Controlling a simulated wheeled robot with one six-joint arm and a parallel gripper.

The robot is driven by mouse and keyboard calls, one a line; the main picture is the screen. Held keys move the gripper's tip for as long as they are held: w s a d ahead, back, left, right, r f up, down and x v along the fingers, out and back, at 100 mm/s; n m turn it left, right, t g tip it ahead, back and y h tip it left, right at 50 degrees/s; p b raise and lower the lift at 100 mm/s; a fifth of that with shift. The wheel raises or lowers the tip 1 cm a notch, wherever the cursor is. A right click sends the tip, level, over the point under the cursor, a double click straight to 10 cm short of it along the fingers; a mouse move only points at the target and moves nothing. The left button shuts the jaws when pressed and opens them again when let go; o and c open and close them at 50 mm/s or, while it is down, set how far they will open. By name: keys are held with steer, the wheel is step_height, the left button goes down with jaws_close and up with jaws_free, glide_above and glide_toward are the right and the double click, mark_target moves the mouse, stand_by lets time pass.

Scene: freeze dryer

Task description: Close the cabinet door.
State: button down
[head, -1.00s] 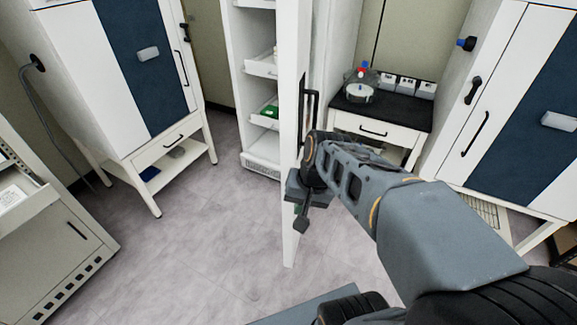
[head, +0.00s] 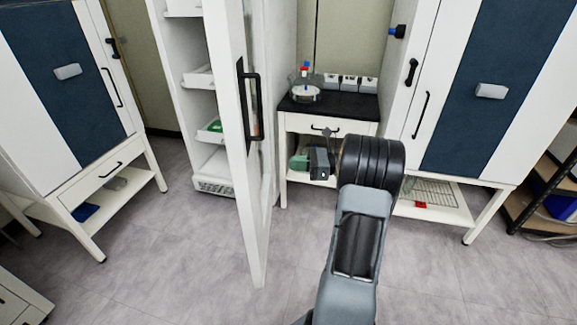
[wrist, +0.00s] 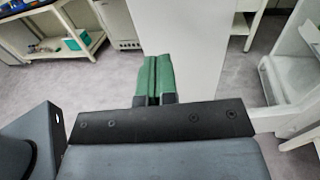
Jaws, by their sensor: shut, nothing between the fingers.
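The tall white cabinet (head: 176,105) stands open at the back. Its white door (head: 238,150) sticks out toward me, seen almost edge-on, with a black bar handle (head: 254,105) on its right face. My gripper (head: 297,162) is right of the door, below handle height, with its green fingertips pointing left toward the door face. In the wrist view the green fingers (wrist: 154,78) are shut together and empty, in front of a white panel (wrist: 188,50) that looks like the door. I cannot tell whether they touch it.
A small black-topped table (head: 335,105) with a glass vessel (head: 305,90) stands behind my gripper. White-and-blue cabinets stand at left (head: 65,95) and right (head: 480,90). The floor (head: 170,240) left of the door is clear.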

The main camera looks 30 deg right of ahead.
mark_target(249, 162)
steer(key=x, duration=1.1)
steer(key=shift+w+a+b, duration=0.15)
steer(key=shift+a+b, duration=0.15)
steer(key=shift+b, duration=0.1)
